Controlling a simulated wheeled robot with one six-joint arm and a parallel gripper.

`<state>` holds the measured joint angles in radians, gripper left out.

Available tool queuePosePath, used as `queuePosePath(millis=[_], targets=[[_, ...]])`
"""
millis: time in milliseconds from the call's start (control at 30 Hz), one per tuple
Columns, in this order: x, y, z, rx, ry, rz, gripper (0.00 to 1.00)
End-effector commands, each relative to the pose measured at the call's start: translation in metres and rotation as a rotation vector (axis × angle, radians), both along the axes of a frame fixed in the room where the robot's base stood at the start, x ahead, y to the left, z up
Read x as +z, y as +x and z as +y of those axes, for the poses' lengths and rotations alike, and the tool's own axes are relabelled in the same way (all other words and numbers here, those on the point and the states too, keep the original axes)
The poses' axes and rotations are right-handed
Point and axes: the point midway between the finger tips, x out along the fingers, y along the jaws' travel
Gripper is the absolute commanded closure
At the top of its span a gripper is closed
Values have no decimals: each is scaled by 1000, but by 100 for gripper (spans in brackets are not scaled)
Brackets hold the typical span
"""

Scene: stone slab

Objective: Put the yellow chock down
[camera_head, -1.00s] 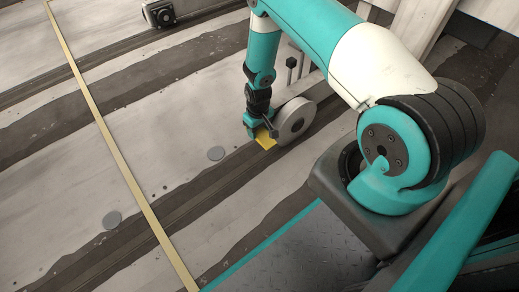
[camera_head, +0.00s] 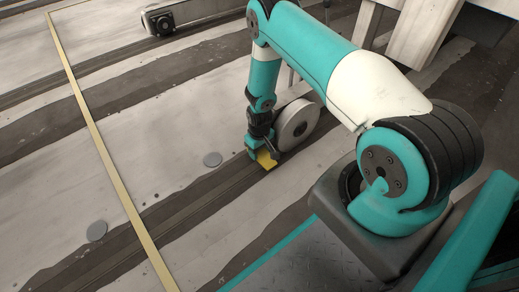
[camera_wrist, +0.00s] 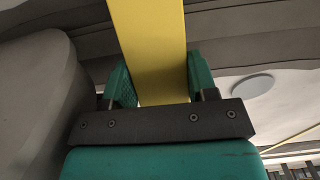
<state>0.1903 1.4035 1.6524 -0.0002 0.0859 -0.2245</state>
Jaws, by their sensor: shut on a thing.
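The yellow chock (camera_head: 266,160) is in my gripper (camera_head: 262,155), low over the dark strip of the slab in the head view. In the wrist view the chock (camera_wrist: 150,45) is a long yellow block between the two green fingers of my gripper (camera_wrist: 158,82), which are shut on its sides. A pale grey wheel (camera_head: 296,124) stands right beside my gripper, and a large grey rounded form fills the left of the wrist view. I cannot tell whether the chock touches the slab or the wheel.
The stone slab has dark worn strips and a yellow line (camera_head: 100,145). A black-and-white device (camera_head: 159,19) is at the far edge. The slab left of my gripper is clear.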

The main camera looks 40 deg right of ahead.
Motion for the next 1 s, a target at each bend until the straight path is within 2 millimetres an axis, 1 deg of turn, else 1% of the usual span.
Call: queuePosePath(millis=[33, 100, 567, 1000], targets=[[-8, 0, 0, 0, 0, -1, 77], [-11, 0, 0, 0, 0, -1, 77], [-12, 0, 0, 0, 0, -1, 77], [-20, 0, 0, 0, 0, -1, 77]])
